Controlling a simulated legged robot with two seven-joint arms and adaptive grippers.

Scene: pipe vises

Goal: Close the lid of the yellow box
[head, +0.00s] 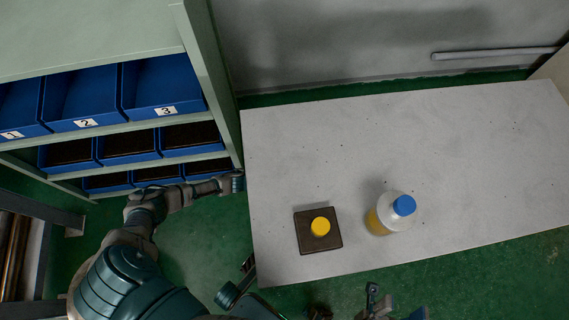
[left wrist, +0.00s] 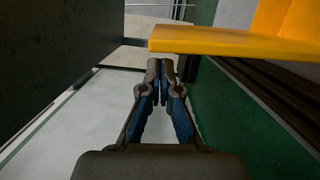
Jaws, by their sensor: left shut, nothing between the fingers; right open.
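A flat yellow panel (left wrist: 235,42), seen edge-on, crosses the upper right of the left wrist view, with more yellow surface above it. It looks like part of the yellow box; I cannot tell lid from body, and most of it is out of frame. No yellow box shows in the head view. My left gripper (left wrist: 160,80) is shut and empty, below and left of the panel's near end, apparently apart from it. In the head view my left arm reaches towards the shelf's right edge. My right gripper (head: 375,300) is open at the bottom edge, partly cut off.
A pale table (head: 480,150) carries a dark square base with a yellow button (head: 320,226) and a blue-capped bottle (head: 395,212) with yellow contents. A shelf (head: 210,80) with blue bins (head: 160,85) stands left. The table's right side is clear.

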